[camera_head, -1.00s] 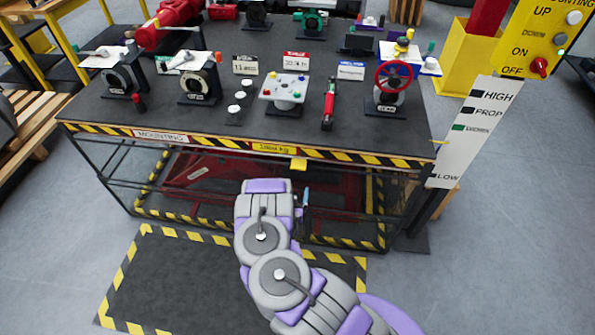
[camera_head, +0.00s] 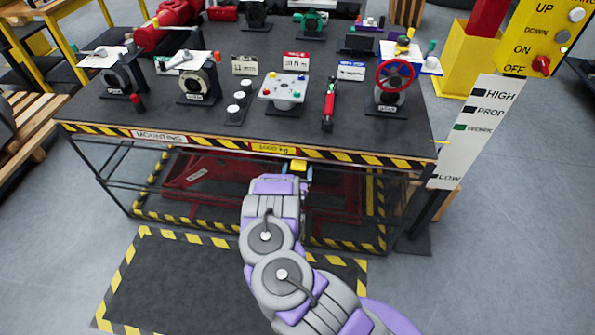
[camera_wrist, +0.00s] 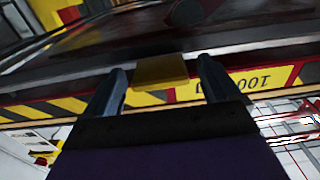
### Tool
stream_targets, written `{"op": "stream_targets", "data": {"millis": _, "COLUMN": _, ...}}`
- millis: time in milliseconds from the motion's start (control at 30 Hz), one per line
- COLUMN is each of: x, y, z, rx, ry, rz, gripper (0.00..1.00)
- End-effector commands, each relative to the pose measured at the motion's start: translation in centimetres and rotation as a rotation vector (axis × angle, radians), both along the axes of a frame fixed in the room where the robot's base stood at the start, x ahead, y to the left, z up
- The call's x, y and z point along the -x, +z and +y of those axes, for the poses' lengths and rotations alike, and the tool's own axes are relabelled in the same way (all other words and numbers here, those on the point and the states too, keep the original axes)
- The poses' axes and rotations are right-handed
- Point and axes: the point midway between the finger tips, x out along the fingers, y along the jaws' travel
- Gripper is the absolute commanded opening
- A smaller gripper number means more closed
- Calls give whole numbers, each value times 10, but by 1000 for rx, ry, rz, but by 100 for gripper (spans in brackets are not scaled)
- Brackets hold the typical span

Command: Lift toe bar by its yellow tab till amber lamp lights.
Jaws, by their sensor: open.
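The yellow tab (camera_head: 298,166) sticks out below the front edge of the table, right of the yellow weight label. The toe bar is the striped black-and-yellow strip (camera_head: 350,157) along that edge. My gripper (camera_head: 297,175) is right at the tab, at the end of my purple and grey arm. In the wrist view my gripper (camera_wrist: 163,80) is open, with one blue-grey finger on each side of the tab (camera_wrist: 160,71). I cannot tell whether either finger touches it. An amber lamp cannot be made out; a small pale light (camera_head: 563,50) shows on the yellow control panel.
The table top (camera_head: 200,120) carries several valves and fittings. A yellow control panel (camera_head: 545,35) and a white height scale (camera_head: 478,130) marked HIGH, PROP, WORK and LOW stand at the right. A red lift frame (camera_head: 210,175) is under the table. A striped floor mat (camera_head: 180,285) lies in front.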

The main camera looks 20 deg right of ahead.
Motion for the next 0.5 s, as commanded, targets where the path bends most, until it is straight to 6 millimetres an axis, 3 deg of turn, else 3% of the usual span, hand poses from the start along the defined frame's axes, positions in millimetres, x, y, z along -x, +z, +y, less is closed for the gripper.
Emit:
{"op": "stream_targets", "data": {"millis": 67, "x": 0, "y": 0, "z": 0, "rx": 0, "ry": 0, "rz": 0, "gripper": 86}}
{"op": "stream_targets", "data": {"millis": 500, "x": 0, "y": 0, "z": 0, "rx": 1, "ry": 0, "rz": -1, "gripper": 44}}
